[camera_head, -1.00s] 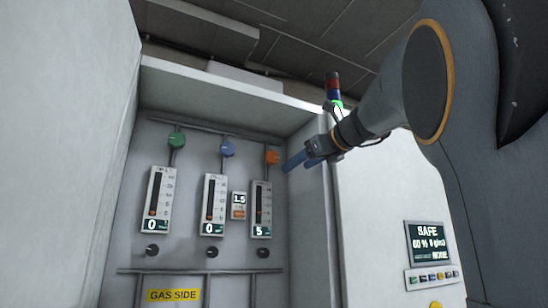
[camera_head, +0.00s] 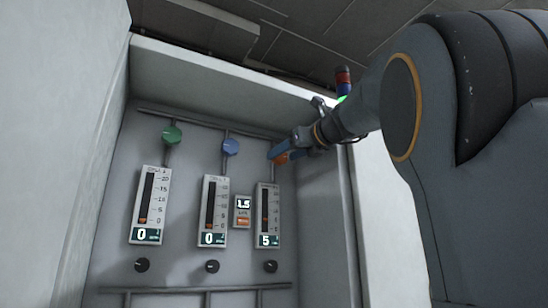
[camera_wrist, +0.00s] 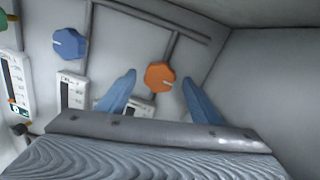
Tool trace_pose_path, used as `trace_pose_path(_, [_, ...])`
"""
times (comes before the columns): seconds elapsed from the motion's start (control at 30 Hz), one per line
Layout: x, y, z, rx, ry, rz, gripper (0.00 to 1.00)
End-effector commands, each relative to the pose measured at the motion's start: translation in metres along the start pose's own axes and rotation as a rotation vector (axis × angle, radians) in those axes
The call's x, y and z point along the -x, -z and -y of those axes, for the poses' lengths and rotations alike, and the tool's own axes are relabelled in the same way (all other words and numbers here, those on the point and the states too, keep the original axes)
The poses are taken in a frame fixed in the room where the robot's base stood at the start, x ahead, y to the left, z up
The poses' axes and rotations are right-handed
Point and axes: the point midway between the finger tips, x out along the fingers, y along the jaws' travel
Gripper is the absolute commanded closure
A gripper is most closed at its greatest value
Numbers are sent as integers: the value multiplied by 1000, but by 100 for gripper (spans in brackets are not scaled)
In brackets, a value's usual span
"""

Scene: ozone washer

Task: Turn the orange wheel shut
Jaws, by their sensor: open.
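The orange wheel (camera_head: 281,158) is the rightmost of three valve wheels on the back panel. In the wrist view the orange wheel (camera_wrist: 159,76) shows whole, with a pale mark toward its lower right. My gripper (camera_head: 279,153) is at the orange wheel and hides part of it in the head view. In the wrist view my gripper (camera_wrist: 158,88) is open, with one blue finger on each side of the wheel and gaps between. The gauge below the wheel (camera_head: 268,215) reads 5.
A blue wheel (camera_head: 230,147) and a green wheel (camera_head: 171,135) are to the left, above gauges reading 0. A small 1.5 display (camera_head: 243,211) sits between two gauges. Black knobs line the panel below. The cabinet's side wall (camera_head: 325,220) is close on the right.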

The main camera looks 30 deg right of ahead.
Motion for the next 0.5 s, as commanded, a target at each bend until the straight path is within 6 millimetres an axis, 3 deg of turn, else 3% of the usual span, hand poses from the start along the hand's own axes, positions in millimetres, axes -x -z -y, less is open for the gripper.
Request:
trace_pose_path(0.2, [-26,-1,-1,0,-2,-1,41])
trace_pose_path(0.5, [-34,0,-2,2,-3,0,41])
